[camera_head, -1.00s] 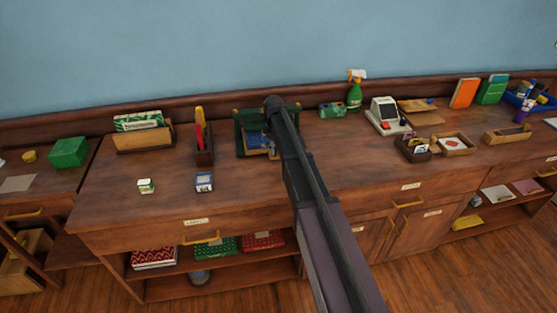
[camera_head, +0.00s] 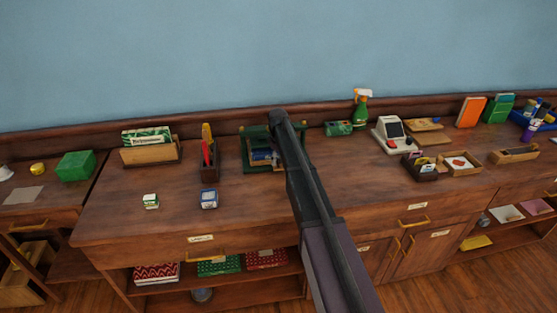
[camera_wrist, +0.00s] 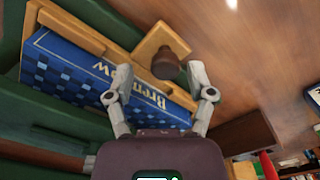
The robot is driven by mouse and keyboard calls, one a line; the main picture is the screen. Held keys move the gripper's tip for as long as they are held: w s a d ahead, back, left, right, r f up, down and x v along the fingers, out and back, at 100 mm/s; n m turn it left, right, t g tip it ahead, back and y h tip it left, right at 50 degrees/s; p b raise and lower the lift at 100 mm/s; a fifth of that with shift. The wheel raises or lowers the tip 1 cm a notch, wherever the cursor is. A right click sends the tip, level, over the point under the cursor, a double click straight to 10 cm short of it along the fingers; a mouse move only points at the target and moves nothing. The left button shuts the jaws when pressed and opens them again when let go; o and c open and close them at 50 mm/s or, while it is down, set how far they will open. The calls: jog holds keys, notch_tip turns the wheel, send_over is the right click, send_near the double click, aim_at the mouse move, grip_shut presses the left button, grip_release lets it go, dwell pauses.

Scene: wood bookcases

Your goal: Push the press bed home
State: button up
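The press is a dark green frame (camera_head: 249,132) on the counter in the head view, partly hidden behind my arm. In the wrist view its green body (camera_wrist: 60,125) fills the left side. The wooden bed (camera_wrist: 82,33) carries a blue checked book (camera_wrist: 70,75) with pale lettering. A wooden tab with a dark round knob (camera_wrist: 166,62) projects from the bed's edge. My gripper (camera_wrist: 162,75) is open, its two fingers apart over the book's edge, with the knob just beyond and between the tips. Contact cannot be told. The head view hides the gripper behind the arm.
A wooden holder (camera_head: 210,172) with red and yellow items stands left of the press, beside a letter rack (camera_head: 152,154). A small blue-and-white box (camera_head: 209,199) lies in front. A green spray bottle (camera_head: 361,110) and a card machine (camera_head: 390,133) stand right. The counter before the press is mostly clear.

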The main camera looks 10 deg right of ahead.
jog(key=shift+s, duration=0.25)
jog(key=s, duration=2)
jog(key=shift+s+r+p, duration=0.15)
jog(key=shift+r+p, duration=0.55)
jog(key=shift+r, duration=0.05)
notch_tip(320, 180, up, 12)
jog(key=p, duration=1.3)
jog(key=s+f+m+b, duration=0.2)
jog(key=s+f+b, duration=0.3)
jog(key=f+b, duration=0.2)
jog(key=s+f+m+b, duration=0.3)
jog(key=s+f+b, duration=0.2)
jog(key=f+b, duration=0.3)
jog(key=shift+f+m+b, duration=0.25)
jog(key=shift+m+b, duration=0.05)
jog(key=shift+b, duration=0.4)
